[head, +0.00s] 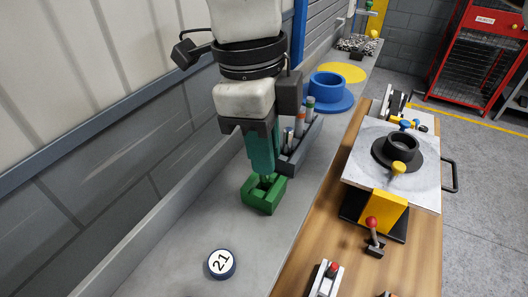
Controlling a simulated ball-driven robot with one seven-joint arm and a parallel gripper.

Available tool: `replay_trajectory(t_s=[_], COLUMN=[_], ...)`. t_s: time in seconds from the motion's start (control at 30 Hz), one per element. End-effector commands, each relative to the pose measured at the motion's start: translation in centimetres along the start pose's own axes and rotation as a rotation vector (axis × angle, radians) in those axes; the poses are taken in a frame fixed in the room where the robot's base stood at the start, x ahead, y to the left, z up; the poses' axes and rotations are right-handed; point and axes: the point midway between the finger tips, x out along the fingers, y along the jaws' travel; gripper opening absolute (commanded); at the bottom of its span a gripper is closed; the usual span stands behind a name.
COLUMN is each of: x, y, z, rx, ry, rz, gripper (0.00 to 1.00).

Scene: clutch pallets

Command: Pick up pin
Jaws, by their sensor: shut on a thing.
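My gripper (266,175) points down in the middle of the head view, its teal fingers shut. The fingertips are at a green block (262,201) with an opening in its top, standing on the grey bench. The fingers are closed on a thin thing, taken as the pin, at the block's opening. They hide nearly all of it, so its shape and whether it is still seated in the block cannot be told.
A grey rack (301,154) with several upright cylinders stands close behind my gripper. A blue flanged ring (327,88) lies beyond. A white disc marked 21 (221,264) lies in front. To the right, a wooden worktop (328,225) bears a plate (362,166) with a black ring (402,148).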

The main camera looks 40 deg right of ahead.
Motion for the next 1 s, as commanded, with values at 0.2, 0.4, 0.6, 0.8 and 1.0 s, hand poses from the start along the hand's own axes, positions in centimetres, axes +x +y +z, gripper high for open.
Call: replay_trajectory(t_s=[0.2, 0.4, 0.6, 0.8, 1.0], x=[-4.5, -6.4, -7.6, -8.2, -8.3], y=[3.0, 6.8, 9.6, 11.0, 11.3], z=[-2.7, -5.5, -7.6, -8.6, -8.8], rx=[-0.005, -0.006, -0.005, -0.002, -0.002], ry=[0.001, 0.001, 0.003, 0.002, 0.001], rz=[-0.004, -0.004, -0.003, -0.002, 0.000], gripper=[0.00, 0.00, 0.00, 0.00, 0.00])
